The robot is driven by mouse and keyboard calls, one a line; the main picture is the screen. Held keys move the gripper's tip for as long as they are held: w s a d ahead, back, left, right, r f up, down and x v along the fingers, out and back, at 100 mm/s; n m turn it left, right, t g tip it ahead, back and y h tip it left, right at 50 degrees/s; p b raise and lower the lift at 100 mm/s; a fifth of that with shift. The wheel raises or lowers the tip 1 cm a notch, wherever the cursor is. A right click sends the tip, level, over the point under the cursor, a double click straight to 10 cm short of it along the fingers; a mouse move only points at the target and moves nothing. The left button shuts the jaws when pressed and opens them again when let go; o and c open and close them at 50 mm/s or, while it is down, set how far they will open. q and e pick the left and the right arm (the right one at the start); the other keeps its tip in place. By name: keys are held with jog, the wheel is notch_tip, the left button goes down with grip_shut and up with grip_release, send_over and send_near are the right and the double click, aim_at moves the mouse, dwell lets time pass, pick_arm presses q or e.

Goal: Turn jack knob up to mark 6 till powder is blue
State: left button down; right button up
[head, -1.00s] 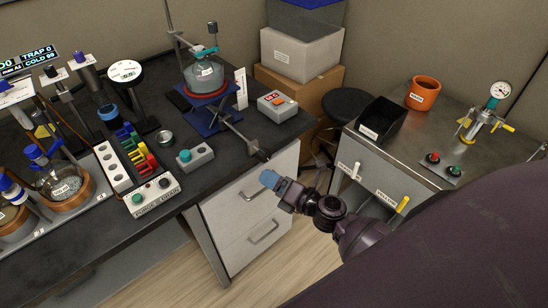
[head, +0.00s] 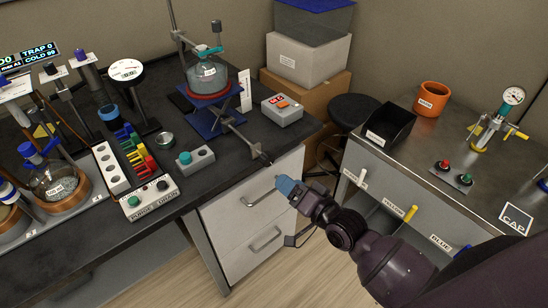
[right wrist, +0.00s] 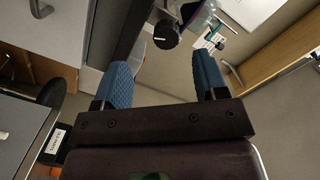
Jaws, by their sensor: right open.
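A clear flask (head: 208,74) with greyish contents stands in a red ring on the jack. Its powder colour is too small to judge. A white strip scale (head: 244,90) stands beside the jack; its marks are unreadable. My right gripper (head: 285,184), with blue fingers, is open and empty, below and right of the knob. In the right wrist view the knob (right wrist: 166,36) lies beyond the open fingers (right wrist: 163,78), apart from them. My left gripper is out of view.
White drawers (head: 255,205) are below the bench edge. A steel side bench (head: 440,150) and black stool (head: 352,110) are at right.

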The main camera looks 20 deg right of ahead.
aim_at(270, 161)
jog(key=w+a+n, duration=0.1)
jog(key=w+n, duration=0.2)
jog(key=n, duration=0.1)
jog(key=w+a+n, duration=0.1)
jog(key=w+n, duration=0.2)
jog(key=n, duration=0.1)
jog(key=w+a+r+n, duration=0.1)
jog(key=w+n, duration=0.3)
jog(key=shift+t, duration=0.4)
jog(key=shift+c, duration=0.3)
jog(key=c, duration=0.9)
jog(key=shift+o, duration=0.2)
jog(key=shift+r+m, duration=0.25)
jog(key=shift+m, duration=0.15)
jog(key=shift+m+p, duration=0.95)
jog(key=shift+m, duration=0.15)
jog(key=shift+f+m+p, duration=0.1)
jog(key=shift+m+p, duration=0.2)
jog(key=shift+m, duration=0.6)
